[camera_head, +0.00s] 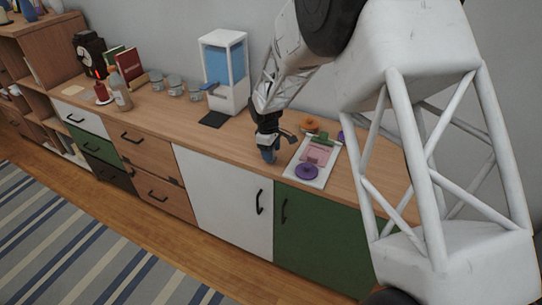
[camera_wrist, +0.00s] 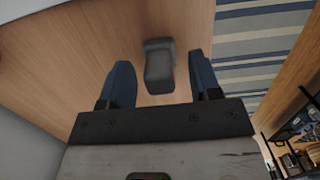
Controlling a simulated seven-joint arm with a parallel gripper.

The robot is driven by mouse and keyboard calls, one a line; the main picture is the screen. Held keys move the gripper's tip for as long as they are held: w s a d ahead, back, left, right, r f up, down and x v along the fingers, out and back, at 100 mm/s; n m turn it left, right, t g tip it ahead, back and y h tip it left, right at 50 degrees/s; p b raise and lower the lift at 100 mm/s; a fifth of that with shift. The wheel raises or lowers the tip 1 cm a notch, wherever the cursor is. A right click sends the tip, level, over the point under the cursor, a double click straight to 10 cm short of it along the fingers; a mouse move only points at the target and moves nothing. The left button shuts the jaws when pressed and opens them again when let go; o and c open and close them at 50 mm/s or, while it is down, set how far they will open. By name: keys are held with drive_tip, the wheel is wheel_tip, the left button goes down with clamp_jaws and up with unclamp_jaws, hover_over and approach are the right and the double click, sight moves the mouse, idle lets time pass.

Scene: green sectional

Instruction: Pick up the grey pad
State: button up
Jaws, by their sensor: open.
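A small grey block-like object (camera_wrist: 158,68), which looks like the grey pad, lies on the wooden cabinet top in the wrist view. It sits between the two blue fingers of my gripper (camera_wrist: 160,62) in the picture, with a gap on both sides. My gripper is open and empty. In the head view, my gripper (camera_head: 268,153) points down over the cabinet top near its front edge, left of the white tray. I cannot make out the grey object in the head view; my gripper likely hides it.
The white tray (camera_head: 322,178) holds a pink piece (camera_head: 316,154), a purple disc (camera_head: 307,172) and other coloured pieces. A water dispenser (camera_head: 224,68) stands behind left, with a dark mat (camera_head: 214,119) before it. Glass jars (camera_head: 175,85) stand farther left. The wood between mat and gripper is clear.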

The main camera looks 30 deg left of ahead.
drive_tip(key=shift+f, duration=0.65)
drive_tip(key=shift+c, duration=0.4)
drive_tip(key=c, duration=0.8)
drive_tip(key=shift+r, duration=0.2)
drive_tip(key=shift+r, duration=0.55)
wheel_tip(320, 180, up, 2)
drive_tip(key=shift+r, duration=0.1)
drive_tip(key=s+d+r, duration=0.1)
drive_tip(key=s+d, duration=0.9)
drive_tip(key=s, duration=0.2)
drive_tip(key=shift+s+r, duration=0.2)
drive_tip(key=shift+s, duration=0.05)
